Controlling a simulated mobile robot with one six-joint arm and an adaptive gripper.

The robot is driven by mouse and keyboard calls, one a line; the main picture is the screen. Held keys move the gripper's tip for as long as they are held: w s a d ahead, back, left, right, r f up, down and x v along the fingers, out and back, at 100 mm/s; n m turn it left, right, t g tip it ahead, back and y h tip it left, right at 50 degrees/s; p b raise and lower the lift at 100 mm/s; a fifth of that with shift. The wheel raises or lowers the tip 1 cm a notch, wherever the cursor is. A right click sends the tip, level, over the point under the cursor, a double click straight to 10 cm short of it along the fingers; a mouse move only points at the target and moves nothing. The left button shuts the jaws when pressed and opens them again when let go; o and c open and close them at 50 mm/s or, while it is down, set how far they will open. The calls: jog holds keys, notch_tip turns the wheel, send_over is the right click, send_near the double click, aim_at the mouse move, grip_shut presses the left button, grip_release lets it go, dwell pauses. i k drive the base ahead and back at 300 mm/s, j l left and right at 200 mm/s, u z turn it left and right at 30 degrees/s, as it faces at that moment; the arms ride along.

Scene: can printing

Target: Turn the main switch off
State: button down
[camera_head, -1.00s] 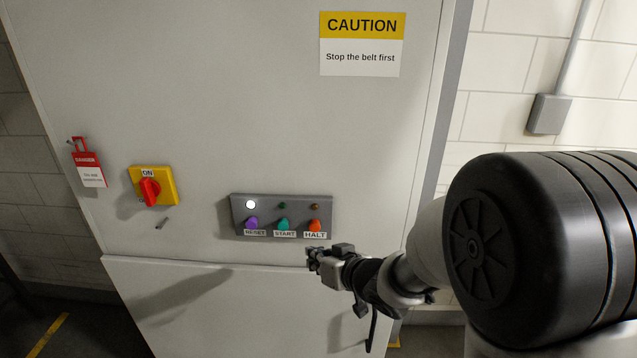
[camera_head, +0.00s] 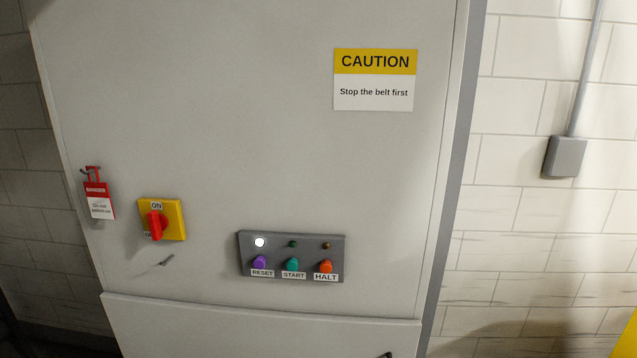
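The main switch is a red rotary handle (camera_head: 155,225) on a yellow plate (camera_head: 175,212) at the left of the grey cabinet door. The handle stands about upright, with its top at the ON label (camera_head: 156,206). An OFF label is partly hidden at the plate's lower left. My gripper and arm are not in this view.
A grey button panel (camera_head: 337,258) holds RESET (camera_head: 260,263), START (camera_head: 292,264) and HALT (camera_head: 326,266). The white lamp (camera_head: 260,242) is lit; the other two look dark. A red danger tag (camera_head: 98,203) hangs left. A caution sign (camera_head: 375,79) reads "Stop the belt first".

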aim_at(158, 223)
jog(key=u, duration=1.4)
